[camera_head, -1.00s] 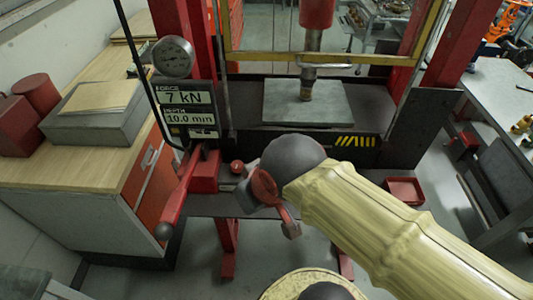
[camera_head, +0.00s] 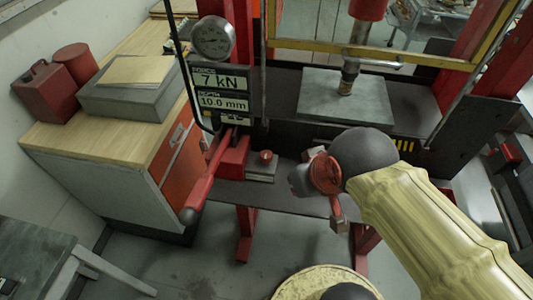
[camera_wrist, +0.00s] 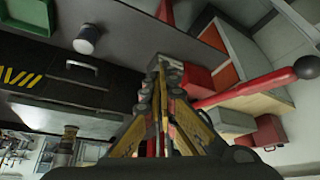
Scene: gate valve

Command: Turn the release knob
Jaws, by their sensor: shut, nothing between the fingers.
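The release knob (camera_head: 265,156) looks like a small red knob on a grey block, right of the red lever base on the press. In the head view it is in plain sight, with my wrist a little to its right. In the wrist view, my gripper (camera_wrist: 160,64) is shut and empty, its fingertips together in front of a grey block beside the red lever base (camera_wrist: 197,78). I cannot make out the knob there; the fingertips may hide it. Whether they touch the block or knob I cannot tell.
A red lever (camera_head: 207,178) with a ball end slopes down left of the knob. The display (camera_head: 222,90) reads 7 kN and 10.0 mm. The press bed holds a grey plate (camera_head: 347,97). A wooden-topped cabinet (camera_head: 105,140) stands at the left.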

